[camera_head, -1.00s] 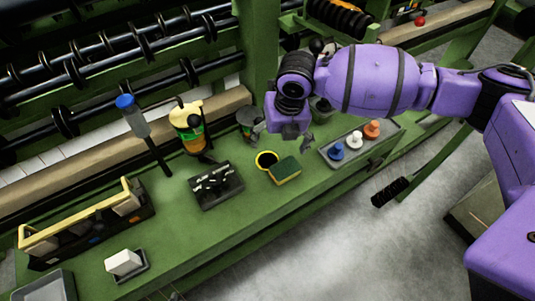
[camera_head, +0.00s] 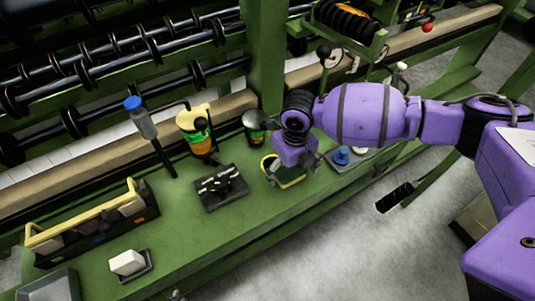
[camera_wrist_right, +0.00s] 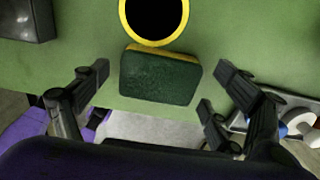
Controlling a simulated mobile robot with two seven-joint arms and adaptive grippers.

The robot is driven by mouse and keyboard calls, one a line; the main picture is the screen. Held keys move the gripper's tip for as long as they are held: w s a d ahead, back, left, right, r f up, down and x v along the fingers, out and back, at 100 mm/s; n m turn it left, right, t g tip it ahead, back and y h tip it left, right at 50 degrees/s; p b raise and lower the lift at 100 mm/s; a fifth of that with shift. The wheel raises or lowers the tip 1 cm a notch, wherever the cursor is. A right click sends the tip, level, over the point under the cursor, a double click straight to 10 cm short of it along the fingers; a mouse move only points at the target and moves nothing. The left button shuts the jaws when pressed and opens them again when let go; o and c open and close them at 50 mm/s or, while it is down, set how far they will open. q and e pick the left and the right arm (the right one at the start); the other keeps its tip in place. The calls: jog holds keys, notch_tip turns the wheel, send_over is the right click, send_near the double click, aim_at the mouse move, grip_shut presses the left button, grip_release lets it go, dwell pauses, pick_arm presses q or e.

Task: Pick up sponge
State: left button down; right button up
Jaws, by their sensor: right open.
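The sponge, dark green on top with a yellow side, lies on the green bench; it shows in the right wrist view (camera_wrist_right: 161,76) and partly in the head view (camera_head: 291,182). My right gripper (camera_wrist_right: 165,90) is open, with its fingers spread to either side of the sponge and apart from it. In the head view the right gripper (camera_head: 296,168) is over the sponge and hides part of it. My left gripper is not in view.
A yellow-rimmed round black thing (camera_wrist_right: 122,14) touches or nearly touches the sponge's far side. A black tray (camera_head: 222,201) is to its left, a grey tray with coloured pegs (camera_head: 333,165) to its right. A yellow bottle (camera_head: 187,121) and a cup (camera_head: 254,137) stand behind.

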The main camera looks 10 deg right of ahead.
aim_at(291, 173)
jog(key=c, duration=0.8)
jog(key=shift+r, duration=0.2)
jog(key=r, duration=0.3)
jog(key=shift+s+r, duration=0.15)
jog(key=shift+s, duration=0.1)
jog(key=s+r+p, duration=0.1)
jog(key=s+r, duration=0.8)
jog(key=s, duration=0.4)
jog(key=shift+s+d, duration=0.3)
